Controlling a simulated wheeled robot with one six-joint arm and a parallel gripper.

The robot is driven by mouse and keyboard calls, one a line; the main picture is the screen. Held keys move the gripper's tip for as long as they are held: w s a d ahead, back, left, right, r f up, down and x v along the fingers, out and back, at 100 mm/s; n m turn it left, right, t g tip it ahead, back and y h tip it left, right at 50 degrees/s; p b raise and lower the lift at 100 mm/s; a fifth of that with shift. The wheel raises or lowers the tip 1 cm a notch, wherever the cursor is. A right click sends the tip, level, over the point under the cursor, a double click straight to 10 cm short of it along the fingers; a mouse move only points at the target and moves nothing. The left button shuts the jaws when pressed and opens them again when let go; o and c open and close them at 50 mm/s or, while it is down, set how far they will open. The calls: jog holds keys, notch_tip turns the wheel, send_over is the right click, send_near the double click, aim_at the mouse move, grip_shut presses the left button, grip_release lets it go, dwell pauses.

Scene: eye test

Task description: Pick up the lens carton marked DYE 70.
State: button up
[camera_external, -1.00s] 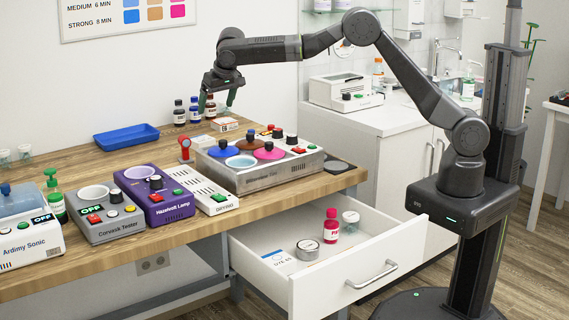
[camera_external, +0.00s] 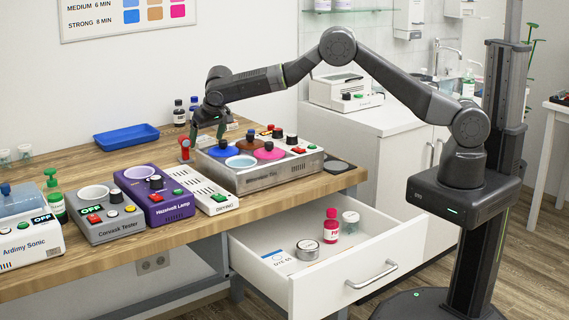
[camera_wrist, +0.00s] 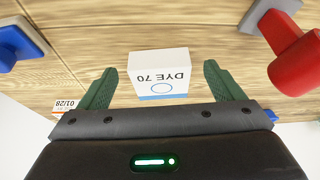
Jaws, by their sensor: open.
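The white lens carton marked DYE 70 (camera_wrist: 160,70) shows in the wrist view, its lettering upside down, with a blue ring and band. It stands on the wooden bench between the two green fingers of my gripper (camera_wrist: 159,80), with a gap on each side. In the external view my gripper (camera_external: 208,137) is low over the bench behind the grey dye unit, pointing down. I cannot make out the DYE 70 carton there.
A red-topped device (camera_external: 184,148) stands close to my gripper. Another carton marked 01/28 (camera_wrist: 66,105) is left in the wrist view.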

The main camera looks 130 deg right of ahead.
jog(key=shift+d+f, duration=0.15)
jog(key=shift+f, duration=0.15)
jog(key=shift+c, duration=0.5)
jog(key=c, duration=1)
jog(key=shift+r, duration=0.15)
